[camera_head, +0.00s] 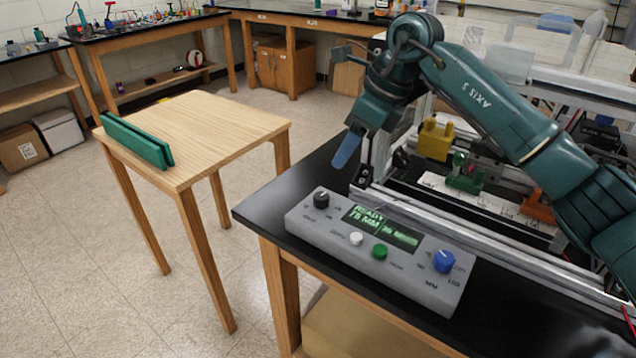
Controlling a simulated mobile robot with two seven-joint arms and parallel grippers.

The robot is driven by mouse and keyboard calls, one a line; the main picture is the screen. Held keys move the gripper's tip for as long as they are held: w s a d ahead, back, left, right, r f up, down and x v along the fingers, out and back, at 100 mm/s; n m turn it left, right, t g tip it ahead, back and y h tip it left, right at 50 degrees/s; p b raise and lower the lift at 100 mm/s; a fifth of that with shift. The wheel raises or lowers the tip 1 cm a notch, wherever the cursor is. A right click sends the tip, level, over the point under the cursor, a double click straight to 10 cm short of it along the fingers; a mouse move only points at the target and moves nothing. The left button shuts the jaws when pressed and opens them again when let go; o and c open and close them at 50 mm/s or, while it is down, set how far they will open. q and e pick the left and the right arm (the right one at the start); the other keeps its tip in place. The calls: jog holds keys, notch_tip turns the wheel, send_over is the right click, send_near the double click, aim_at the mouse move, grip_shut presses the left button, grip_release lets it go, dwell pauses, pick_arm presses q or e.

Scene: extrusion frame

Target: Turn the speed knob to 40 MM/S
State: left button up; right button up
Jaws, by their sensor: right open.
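A grey control box (375,254) lies at the front left of the black bench. It has a black knob (321,198) at its left end and a blue knob (444,261) at its right end. The small labels around both knobs are too blurred to read surely. Its green display (384,228) reads READY, 75 MM and what looks like 20 MM/S. My right gripper (347,150) hangs above and behind the box, apart from both knobs. It is open with nothing seen in it; its blue fingers overlap in this view. My left gripper is out of view.
The box also carries a white button (356,239) and a green button (380,251). A metal extrusion frame (480,238) runs behind it, with yellow (434,140), green and orange blocks. A wooden table (215,125) bearing green bars (137,140) stands left across a floor gap.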

aim_at(322, 195)
jog(key=x, duration=0.3)
jog(key=p+x, duration=0.1)
jog(key=x, duration=0.6)
jog(key=shift+w+d+f+p, duration=0.15)
jog(key=shift+w+f+p, duration=0.2)
jog(key=shift+f, duration=0.15)
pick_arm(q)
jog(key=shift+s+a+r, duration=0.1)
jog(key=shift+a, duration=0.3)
pick_arm(e)
jog(key=shift+x, duration=0.75)
jog(key=shift+c, duration=0.2)
jog(key=shift+d, duration=0.1)
jog(key=c, duration=0.9)
